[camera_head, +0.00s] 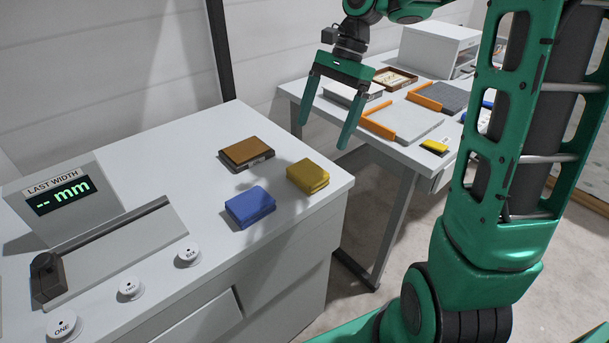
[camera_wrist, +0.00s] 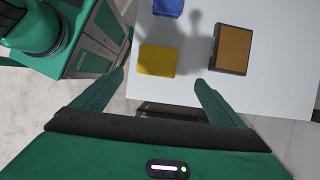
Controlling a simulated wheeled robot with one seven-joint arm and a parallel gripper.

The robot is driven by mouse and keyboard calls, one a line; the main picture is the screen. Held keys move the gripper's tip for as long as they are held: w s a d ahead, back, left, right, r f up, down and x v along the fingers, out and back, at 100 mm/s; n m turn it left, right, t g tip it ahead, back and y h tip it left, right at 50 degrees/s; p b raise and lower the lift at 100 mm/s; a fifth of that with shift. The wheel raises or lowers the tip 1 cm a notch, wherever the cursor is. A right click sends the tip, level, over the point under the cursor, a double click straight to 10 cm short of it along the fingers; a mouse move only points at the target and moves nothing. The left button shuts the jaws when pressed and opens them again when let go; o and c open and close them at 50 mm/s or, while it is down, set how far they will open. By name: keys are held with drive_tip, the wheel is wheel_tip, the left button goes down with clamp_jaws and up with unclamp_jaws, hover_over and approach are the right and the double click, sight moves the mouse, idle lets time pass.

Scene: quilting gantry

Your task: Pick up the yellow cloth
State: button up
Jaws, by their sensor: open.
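The yellow cloth (camera_head: 308,176) is a folded stack lying near the right end of the white cabinet top. It also shows in the wrist view (camera_wrist: 157,60), ahead of the fingers and left of centre. My gripper (camera_head: 328,108) is open and empty, pointing down. In the head view it appears above and to the right of the cloth; it is apart from it. In the wrist view the two fingers (camera_wrist: 160,85) are spread wide, with the cloth's near edge showing between their tips.
A folded blue cloth (camera_head: 250,206) and a brown-topped block (camera_head: 246,153) lie beside the yellow one. A width display (camera_head: 62,199) and round labelled discs (camera_head: 130,288) stand further left. A second table behind holds trays and a small yellow item (camera_head: 434,146). A gap separates cabinet and table.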

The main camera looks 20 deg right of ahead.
hover_over(308, 169)
drive_tip(key=w+d, duration=0.1)
drive_tip(key=d, duration=0.1)
drive_tip(key=f, duration=0.4)
drive_tip(key=shift+d+f, duration=0.2)
drive_tip(key=shift+f, duration=0.1)
drive_tip(key=shift+x, duration=2.85)
drive_tip(key=shift+s, duration=0.15)
drive_tip(key=shift+c, duration=0.3)
drive_tip(key=c, duration=1.1)
drive_tip(key=shift+r, duration=0.15)
